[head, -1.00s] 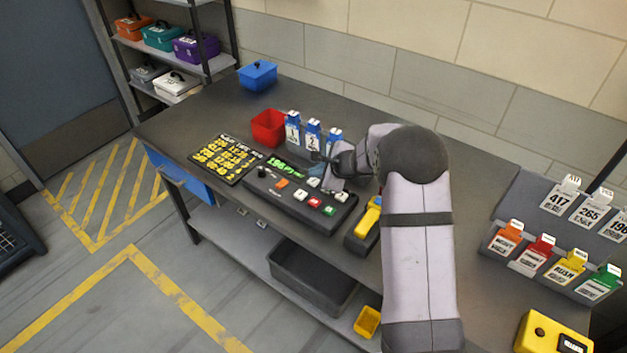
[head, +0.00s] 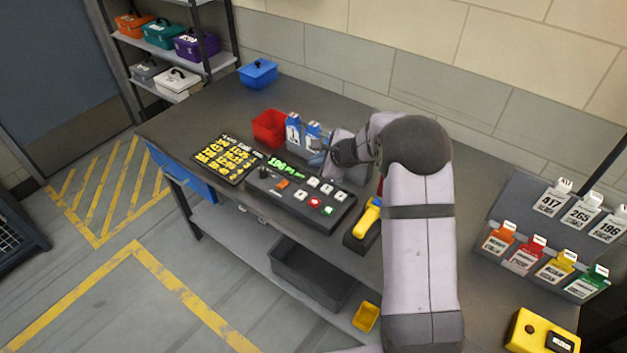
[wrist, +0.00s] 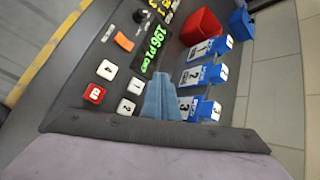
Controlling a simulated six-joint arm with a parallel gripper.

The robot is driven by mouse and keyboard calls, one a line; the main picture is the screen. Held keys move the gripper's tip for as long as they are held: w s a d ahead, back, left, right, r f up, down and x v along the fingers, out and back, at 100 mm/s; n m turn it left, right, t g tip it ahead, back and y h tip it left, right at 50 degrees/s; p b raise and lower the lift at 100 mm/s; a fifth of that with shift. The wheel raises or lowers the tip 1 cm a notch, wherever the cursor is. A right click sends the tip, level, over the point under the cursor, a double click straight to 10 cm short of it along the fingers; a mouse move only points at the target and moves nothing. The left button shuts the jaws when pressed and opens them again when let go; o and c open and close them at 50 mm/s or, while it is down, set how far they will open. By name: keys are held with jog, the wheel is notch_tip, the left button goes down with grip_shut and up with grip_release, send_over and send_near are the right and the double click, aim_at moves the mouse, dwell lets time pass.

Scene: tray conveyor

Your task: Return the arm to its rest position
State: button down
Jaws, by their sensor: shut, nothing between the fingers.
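My arm reaches over the dark workbench (head: 215,110) from the front right. My gripper (head: 318,160) hangs above the back edge of the black control panel (head: 296,197), by the blue numbered holders (head: 293,127). In the wrist view its blue-grey fingers (wrist: 160,98) are together with nothing between them. Beyond them lie the panel's green display (wrist: 155,47), its white and red buttons, and the blue holders (wrist: 204,76) marked 1, 2 and 3. In the head view my gripper hides the third holder.
A red bin (head: 269,127) and a blue box (head: 258,74) stand at the back left. A yellow-handled tool (head: 364,222) lies right of the panel. A rack of numbered tags (head: 548,240) and a yellow device (head: 541,332) stand at the right. A yellow keypad board (head: 226,159) lies left.

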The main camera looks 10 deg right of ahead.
jog(key=shift+s, duration=0.1)
dwell(0.4)
jog(key=s+a+r+n+g+h, duration=0.1)
jog(key=s+a+n+g, duration=0.15)
jog(key=s+n, duration=0.85)
jog(key=s+a+r+n+g, duration=0.15)
jog(key=s+n+g, duration=0.25)
jog(key=s, duration=1.2)
jog(key=s+d+n+g+h, duration=0.1)
jog(key=s+d+n+h, duration=0.2)
jog(key=s, duration=0.9)
jog(key=d+n, duration=0.3)
jog(key=shift+s+d+f+n+g, duration=0.15)
jog(key=shift+f+n+g, duration=0.1)
jog(key=shift+n+g, duration=0.1)
